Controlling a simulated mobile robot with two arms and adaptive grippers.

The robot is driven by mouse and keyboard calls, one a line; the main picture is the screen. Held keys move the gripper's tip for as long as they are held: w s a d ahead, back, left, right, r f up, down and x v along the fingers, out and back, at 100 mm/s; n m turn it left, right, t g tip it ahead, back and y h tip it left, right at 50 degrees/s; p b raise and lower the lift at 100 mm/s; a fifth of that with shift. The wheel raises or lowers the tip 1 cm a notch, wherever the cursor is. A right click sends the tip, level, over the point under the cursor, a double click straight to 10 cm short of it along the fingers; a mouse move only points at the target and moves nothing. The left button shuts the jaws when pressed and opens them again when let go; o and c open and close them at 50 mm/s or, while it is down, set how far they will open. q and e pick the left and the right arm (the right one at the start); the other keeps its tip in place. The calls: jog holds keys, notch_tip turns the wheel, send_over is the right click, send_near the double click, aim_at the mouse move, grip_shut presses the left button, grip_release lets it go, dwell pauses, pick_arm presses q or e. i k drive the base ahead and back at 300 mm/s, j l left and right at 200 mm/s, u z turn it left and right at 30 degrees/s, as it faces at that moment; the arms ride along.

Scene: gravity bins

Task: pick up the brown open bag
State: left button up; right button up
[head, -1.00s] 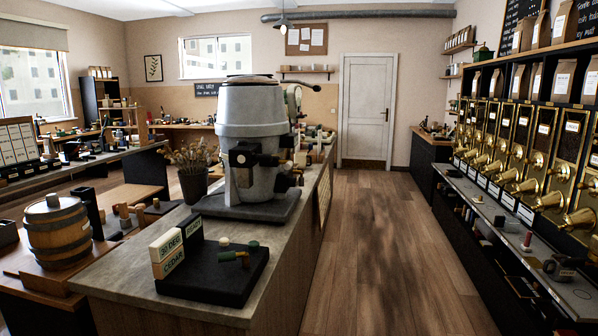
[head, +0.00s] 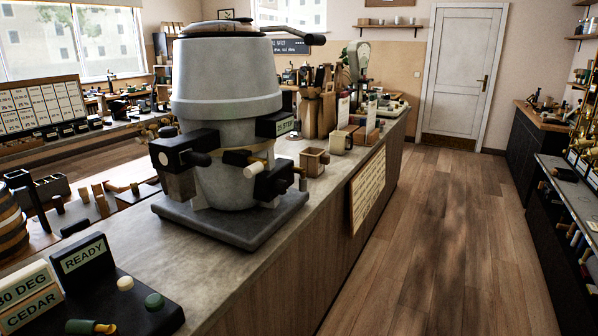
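Brown upright bag-like shapes (head: 318,112) stand on the long counter behind the grey machine, in the upper middle of the head view. They are partly hidden by the machine and small, so I cannot tell which of them is an open bag. Neither of my grippers shows in the head view.
The grey machine (head: 228,92) stands on a dark base on the long counter (head: 232,268). The wooden floor (head: 440,240) is clear up to the white door (head: 462,75). Dark cabinets (head: 550,215) line the right.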

aim_at(313, 161)
jog(key=i+l, duration=0.3)
jog(key=l, duration=0.2)
jog(key=i+l+u, duration=0.1)
jog(key=i, duration=0.25)
jog(key=i+l+u, duration=0.1)
jog(key=i+l, duration=0.2)
